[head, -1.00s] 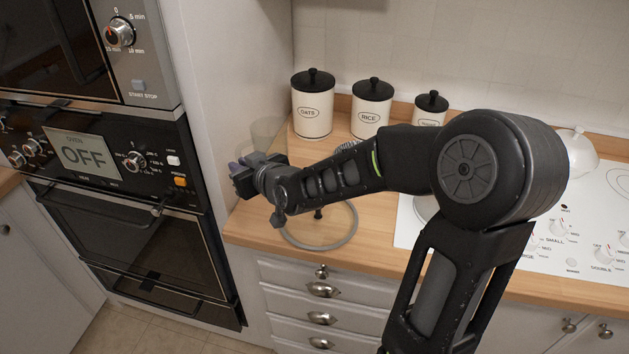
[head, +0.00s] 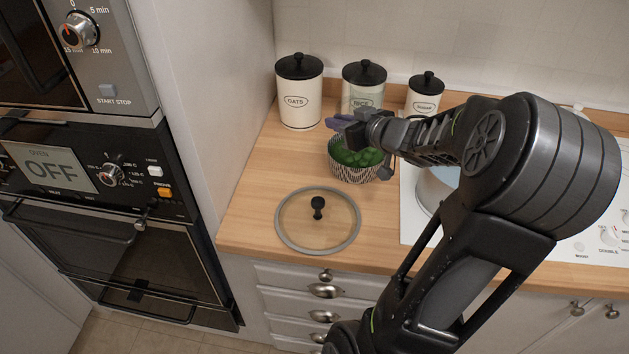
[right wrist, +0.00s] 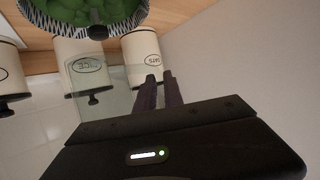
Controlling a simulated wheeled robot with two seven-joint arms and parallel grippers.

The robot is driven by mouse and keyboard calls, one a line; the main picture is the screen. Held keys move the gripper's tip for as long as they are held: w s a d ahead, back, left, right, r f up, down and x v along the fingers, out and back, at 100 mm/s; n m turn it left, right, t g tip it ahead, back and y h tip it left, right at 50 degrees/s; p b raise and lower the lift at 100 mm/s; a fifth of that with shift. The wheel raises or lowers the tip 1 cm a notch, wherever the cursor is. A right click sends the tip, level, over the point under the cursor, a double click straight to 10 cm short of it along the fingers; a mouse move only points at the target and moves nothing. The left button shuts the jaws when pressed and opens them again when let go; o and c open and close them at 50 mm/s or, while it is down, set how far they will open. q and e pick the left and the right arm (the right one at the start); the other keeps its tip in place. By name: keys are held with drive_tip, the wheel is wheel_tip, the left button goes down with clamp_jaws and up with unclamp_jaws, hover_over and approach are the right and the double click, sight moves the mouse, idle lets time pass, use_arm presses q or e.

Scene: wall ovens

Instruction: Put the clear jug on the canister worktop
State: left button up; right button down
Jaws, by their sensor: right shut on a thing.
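The clear jug (head: 360,98) is see-through and faint in the head view, in front of the RICE canister. It also shows as a pale glass outline in the right wrist view (right wrist: 108,92). My right gripper (head: 343,122) is shut on the jug, at its side, with the purple fingers (right wrist: 160,90) close together. The jug seems held above the canister worktop (head: 250,195); its base is hard to make out. My left gripper is out of view.
OATS (head: 299,92), RICE (head: 363,76) and a third canister (head: 425,96) stand along the wall. A striped bowl of green food (head: 355,165) sits below the gripper. A glass lid (head: 318,220) lies in front. Worktop at left is bare. The hob (head: 415,225) is right.

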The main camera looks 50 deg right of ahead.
drive_tip(key=shift+w, duration=0.1)
drive_tip(key=w+a+b, duration=0.7)
drive_tip(key=w+a, duration=0.4)
drive_tip(key=w, duration=0.5)
wheel_tip(320, 180, down, 7)
drive_tip(key=b, duration=0.2)
drive_tip(key=shift+a+r, duration=0.15)
drive_tip(key=shift+r, duration=0.05)
wheel_tip(320, 180, down, 4)
drive_tip(key=shift+f+b, duration=0.2)
drive_tip(key=shift+b, duration=0.15)
drive_tip(key=shift+w+a+f, duration=0.1)
drive_tip(key=shift+w+f, duration=0.05)
drive_tip(key=shift+w, duration=0.05)
